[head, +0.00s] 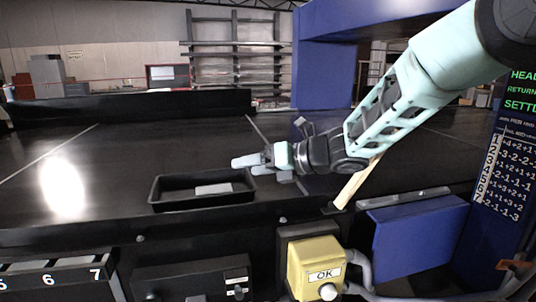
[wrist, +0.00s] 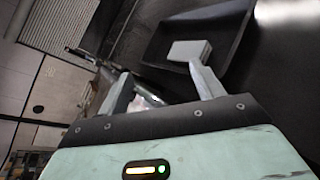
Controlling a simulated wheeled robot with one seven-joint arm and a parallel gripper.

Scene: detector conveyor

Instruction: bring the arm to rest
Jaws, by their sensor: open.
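My arm reaches in from the upper right in the head view, over the black conveyor belt. My gripper (head: 256,166) is at its end, just above the right end of a black tray (head: 163,203). In the wrist view, my gripper (wrist: 160,90) has its two fingers spread apart with nothing between them. A light grey block (head: 213,189) lies in the tray. The block also shows in the wrist view (wrist: 190,50), just beyond the right fingertip; whether they touch I cannot tell.
A blue frame (head: 323,75) stands behind the arm. A wooden stick (head: 356,184) leans below the forearm. A yellow box marked OK (head: 303,262) stands at the front. A panel with numbered slots (head: 55,278) is at lower left. The belt (head: 100,165) left of the tray is clear.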

